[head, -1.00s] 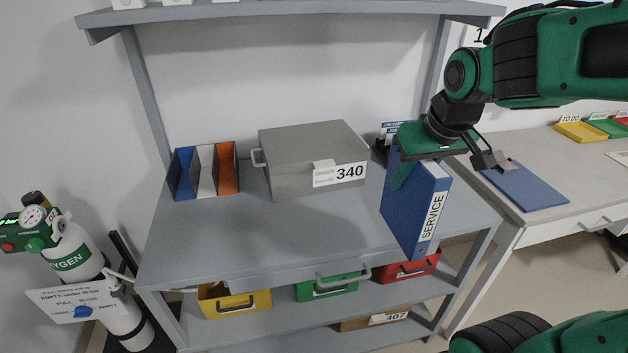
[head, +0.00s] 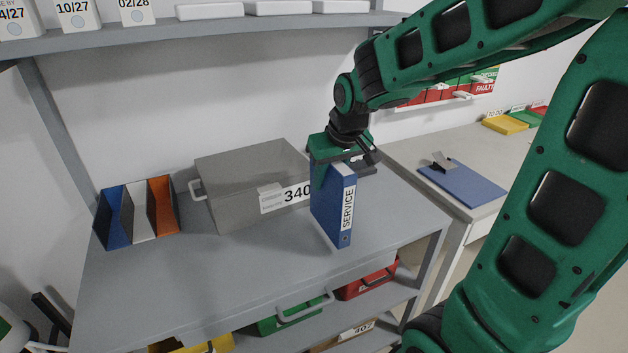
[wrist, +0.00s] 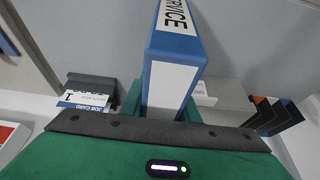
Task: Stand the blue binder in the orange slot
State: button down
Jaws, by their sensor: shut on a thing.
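The blue binder (head: 333,205), with a white SERVICE label on its spine, is upright in my gripper (head: 340,160) at the right part of the grey bench. My gripper is shut on its top edge. In the wrist view the binder (wrist: 172,85) runs away between the fingers. I cannot tell whether its bottom touches the bench top. The orange slot (head: 163,205) is the right-hand compartment of a three-part rack at the bench's left end, beside a white slot (head: 138,213) and a blue slot (head: 113,220). It looks empty. The rack also shows at the right of the wrist view (wrist: 272,115).
A grey case (head: 235,185) marked 340 stands between the rack and the binder. A shelf (head: 200,33) with boxes runs above. The bench top (head: 220,270) is clear in front of the case. A side table at right holds a blue clipboard (head: 462,184).

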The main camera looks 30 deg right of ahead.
jog(key=w+f, duration=0.3)
jog(key=w, duration=0.2)
jog(key=shift+w+f, duration=0.3)
jog(key=c, duration=1.4)
grip_release()
jog(key=shift+o, duration=0.2)
jog(key=shift+o, duration=0.4)
jog(key=v, duration=1.1)
jog(key=shift+s+a+r, duration=0.1)
jog(key=shift+s+r, duration=0.1)
jog(key=shift+r, duration=0.1)
jog(key=shift+w+r, duration=0.1)
jog(key=shift+r, duration=0.4)
jog(key=x, duration=1)
jog(key=shift+w+f, duration=0.25)
jog(key=shift+f, duration=0.05)
